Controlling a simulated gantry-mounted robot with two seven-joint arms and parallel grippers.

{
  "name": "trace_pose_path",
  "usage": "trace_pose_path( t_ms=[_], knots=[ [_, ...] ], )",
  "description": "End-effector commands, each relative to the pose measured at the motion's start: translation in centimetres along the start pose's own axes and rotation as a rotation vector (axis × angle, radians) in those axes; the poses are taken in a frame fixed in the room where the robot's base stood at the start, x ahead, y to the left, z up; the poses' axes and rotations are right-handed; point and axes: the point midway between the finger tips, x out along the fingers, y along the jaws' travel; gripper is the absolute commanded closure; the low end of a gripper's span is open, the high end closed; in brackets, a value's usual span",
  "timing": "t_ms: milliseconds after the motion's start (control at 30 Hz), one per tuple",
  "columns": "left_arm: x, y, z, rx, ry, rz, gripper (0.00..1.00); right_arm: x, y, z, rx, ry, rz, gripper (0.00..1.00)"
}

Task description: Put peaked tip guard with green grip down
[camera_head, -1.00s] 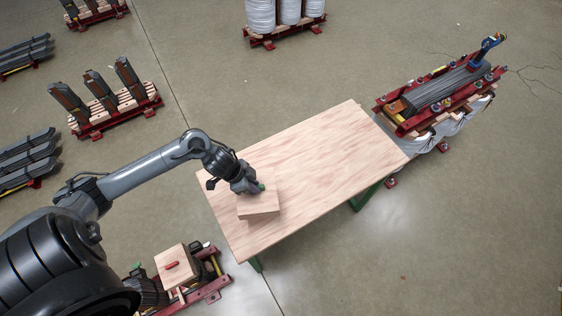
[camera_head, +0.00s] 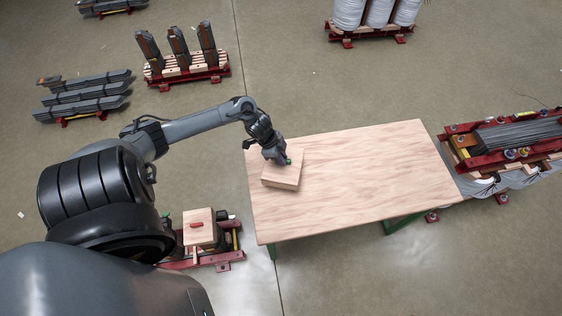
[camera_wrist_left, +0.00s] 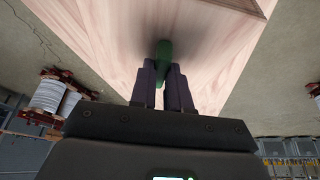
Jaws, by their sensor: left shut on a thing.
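The tip guard is a pale wooden block (camera_head: 281,177) with a green grip (camera_head: 289,161) on its top face. It is over the left part of the wooden table (camera_head: 360,180) in the head view. I cannot tell whether it touches the tabletop or hangs slightly above it. My left gripper (camera_head: 284,160) comes from above and is shut on the green grip. In the left wrist view, the two dark fingers (camera_wrist_left: 163,75) close around the green grip (camera_wrist_left: 164,50), with pale wood filling the area beyond. My right gripper is not in view.
A wooden block with a red grip (camera_head: 197,225) sits on a red stand left of the table. A red frame with a dark stacked core (camera_head: 520,133) stands at the right. The table's middle and right are clear. Racks of dark pieces (camera_head: 180,55) stand behind.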

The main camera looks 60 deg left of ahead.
Motion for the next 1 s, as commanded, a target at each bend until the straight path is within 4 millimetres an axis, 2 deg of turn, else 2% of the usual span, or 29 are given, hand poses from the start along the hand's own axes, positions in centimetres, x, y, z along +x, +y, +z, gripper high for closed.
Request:
trace_pose_path(
  t_ms=[233,667,700,833,867,1000],
  knots=[
    [2.8,0.0,1.1,-0.002,0.001,0.0,1.0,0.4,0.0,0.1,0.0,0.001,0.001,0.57],
    [3.3,0.0,1.4,0.0,-0.001,-0.001,1.0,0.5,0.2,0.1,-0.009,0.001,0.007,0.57],
    [3.4,0.1,1.4,0.0,-0.002,0.0,0.82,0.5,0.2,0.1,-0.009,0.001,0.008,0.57],
    [3.4,0.1,1.4,0.0,-0.002,0.0,0.62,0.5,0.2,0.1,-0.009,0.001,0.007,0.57],
    [3.4,0.1,1.4,0.0,-0.002,0.0,0.58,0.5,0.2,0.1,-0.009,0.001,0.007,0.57],
    [3.4,0.1,1.4,0.0,-0.002,0.0,0.58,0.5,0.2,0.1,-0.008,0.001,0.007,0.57]
  ],
)
